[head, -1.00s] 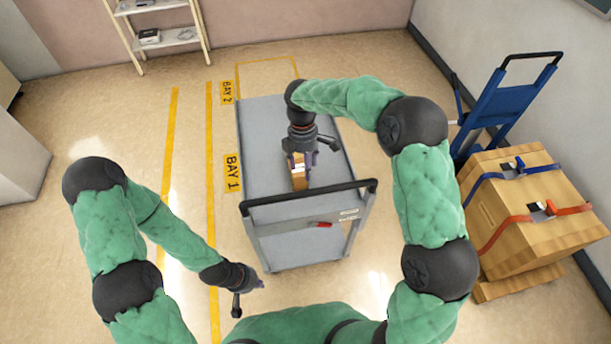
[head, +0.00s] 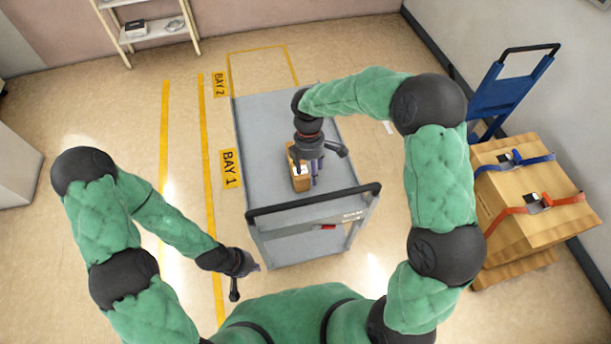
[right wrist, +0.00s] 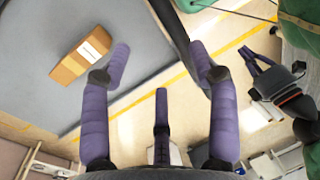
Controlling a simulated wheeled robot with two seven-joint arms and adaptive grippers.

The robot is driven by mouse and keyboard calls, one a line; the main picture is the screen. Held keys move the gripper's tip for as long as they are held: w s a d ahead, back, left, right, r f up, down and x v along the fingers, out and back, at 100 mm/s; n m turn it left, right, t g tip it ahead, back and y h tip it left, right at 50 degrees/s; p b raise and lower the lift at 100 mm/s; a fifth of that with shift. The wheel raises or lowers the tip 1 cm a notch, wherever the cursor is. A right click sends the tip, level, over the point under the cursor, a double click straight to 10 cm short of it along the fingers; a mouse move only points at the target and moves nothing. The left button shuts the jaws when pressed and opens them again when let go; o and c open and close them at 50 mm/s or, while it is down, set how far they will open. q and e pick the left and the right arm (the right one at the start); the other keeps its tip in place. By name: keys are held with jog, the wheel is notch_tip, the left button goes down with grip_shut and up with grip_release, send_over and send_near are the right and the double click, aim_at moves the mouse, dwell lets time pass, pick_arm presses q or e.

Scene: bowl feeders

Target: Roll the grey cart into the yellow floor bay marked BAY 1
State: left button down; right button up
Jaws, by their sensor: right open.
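The grey cart (head: 275,118) stands in the middle of the head view, its black push handle (head: 275,207) toward me. The yellow BAY 1 label (head: 229,169) is on the floor left of it. The cart hides much of the floor marking there. My right gripper (head: 311,174) is open over the handle end of the cart. In the right wrist view the dark handle (right wrist: 172,30) runs close to the open fingers (right wrist: 160,62); I cannot tell whether they touch. My left gripper (head: 248,266) hangs left of the cart, apart from it; its fingers look spread in the right wrist view (right wrist: 262,60).
A cardboard box (head: 299,178) lies on the cart's deck. A blue hand truck (head: 505,95) with strapped boxes (head: 510,215) stands at the right. A yellow outline by the BAY 2 label (head: 219,85) lies beyond. A shelf (head: 158,32) stands at the back.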

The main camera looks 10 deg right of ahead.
jog(key=x, duration=0.6)
jog(key=s+x, duration=0.1)
jog(key=x, duration=0.3)
jog(key=shift+d+r, duration=0.1)
jog(key=shift+d, duration=0.05)
jog(key=shift+f, duration=0.4)
grip_shut()
